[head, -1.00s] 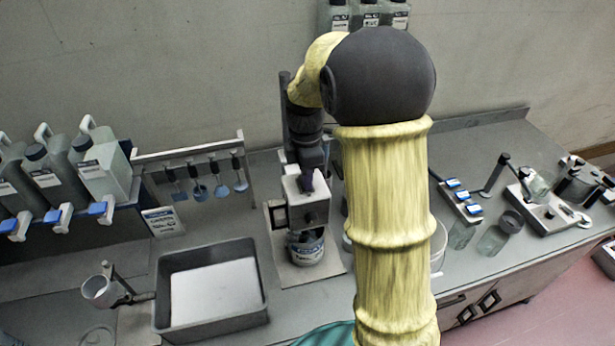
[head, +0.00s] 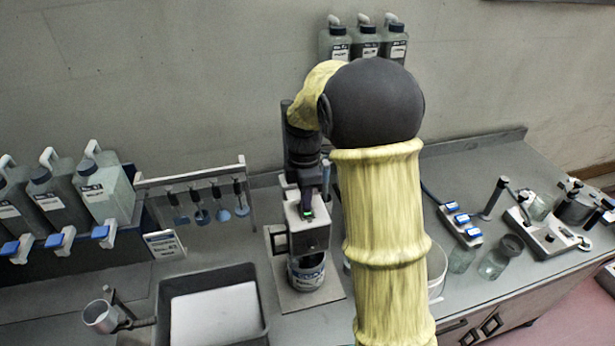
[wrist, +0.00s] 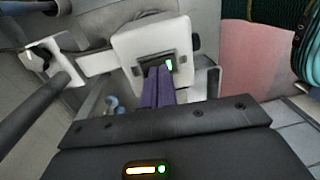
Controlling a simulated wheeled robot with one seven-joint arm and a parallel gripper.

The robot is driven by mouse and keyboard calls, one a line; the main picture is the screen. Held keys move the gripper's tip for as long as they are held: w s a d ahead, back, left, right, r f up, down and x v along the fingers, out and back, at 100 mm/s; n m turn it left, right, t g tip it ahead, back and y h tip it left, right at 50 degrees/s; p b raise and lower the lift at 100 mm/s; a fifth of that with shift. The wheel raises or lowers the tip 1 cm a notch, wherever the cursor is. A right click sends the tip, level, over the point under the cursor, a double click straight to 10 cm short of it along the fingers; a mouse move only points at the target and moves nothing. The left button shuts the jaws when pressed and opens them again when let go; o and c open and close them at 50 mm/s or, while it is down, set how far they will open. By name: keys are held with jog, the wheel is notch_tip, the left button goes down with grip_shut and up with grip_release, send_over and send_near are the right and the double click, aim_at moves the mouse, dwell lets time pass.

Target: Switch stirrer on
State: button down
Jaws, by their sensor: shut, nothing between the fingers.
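The stirrer (head: 308,235) is a pale box-shaped head on a stand, with a labelled can (head: 306,272) beneath it. Its head also shows in the wrist view (wrist: 150,40). My gripper (head: 306,206) points down at the top of the stirrer. In the wrist view its purple fingers (wrist: 158,72) are shut together with nothing between them. Their tips are at the switch and hide part of it; I cannot tell whether they touch it.
A dark tray (head: 263,318) with a white bottom lies left of the stirrer. Behind it, a rack (head: 195,178) holds hanging tools. Jugs (head: 105,192) stand at the left. Jars (head: 493,258) and small devices (head: 540,238) are at the right. My arm hides part of the bench.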

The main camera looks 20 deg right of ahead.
aim_at(308, 214)
notch_tip(308, 214, up, 4)
jog(key=p, duration=0.3)
jog(key=shift+s+d+r, duration=0.1)
jog(key=shift+s, duration=0.05)
notch_tip(308, 214, up, 9)
jog(key=s+b, duration=0.1)
jog(key=b, duration=0.2)
jog(key=shift+s+r, duration=0.2)
jog(key=shift+s, duration=0.05)
